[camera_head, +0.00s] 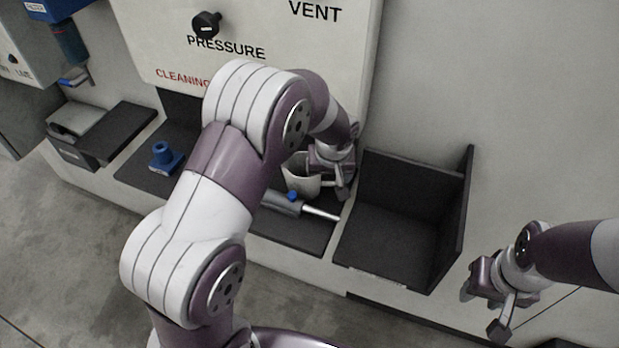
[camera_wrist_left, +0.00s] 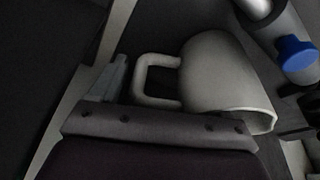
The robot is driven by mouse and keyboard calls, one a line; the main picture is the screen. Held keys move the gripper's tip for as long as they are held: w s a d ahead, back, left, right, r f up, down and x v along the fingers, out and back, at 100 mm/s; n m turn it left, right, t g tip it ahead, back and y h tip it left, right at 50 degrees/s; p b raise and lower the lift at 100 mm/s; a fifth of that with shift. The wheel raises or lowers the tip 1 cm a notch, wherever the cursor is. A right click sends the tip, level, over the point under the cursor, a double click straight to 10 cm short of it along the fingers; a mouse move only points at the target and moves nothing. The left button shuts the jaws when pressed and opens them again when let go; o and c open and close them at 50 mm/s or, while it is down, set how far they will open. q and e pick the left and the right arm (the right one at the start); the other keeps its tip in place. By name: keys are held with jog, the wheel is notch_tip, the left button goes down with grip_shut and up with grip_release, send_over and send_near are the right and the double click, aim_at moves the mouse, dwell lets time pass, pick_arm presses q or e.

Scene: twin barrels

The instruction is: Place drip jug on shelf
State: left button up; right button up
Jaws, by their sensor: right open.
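The drip jug (camera_head: 299,177) is a pale cup-like jug at the right end of the dark middle ledge, below the panel. In the left wrist view, the jug (camera_wrist_left: 218,78) lies across the picture with its handle toward the left. My left gripper (camera_head: 334,172) is at the jug's right side, by the handle. In the wrist view one finger shows left of the handle; the other is not clear, so I cannot tell its grip. A dark open shelf (camera_head: 390,235) with raised back and right walls is right of the jug. My right gripper (camera_head: 484,308) is open and empty, right of this shelf.
A grey tool with a blue knob (camera_head: 284,203) lies on the ledge just in front of the jug; its knob shows in the wrist view (camera_wrist_left: 297,53). A blue fitting (camera_head: 163,157) stands farther left. The right shelf's floor is clear.

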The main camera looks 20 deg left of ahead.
pick_arm(q)
jog(key=c, duration=1)
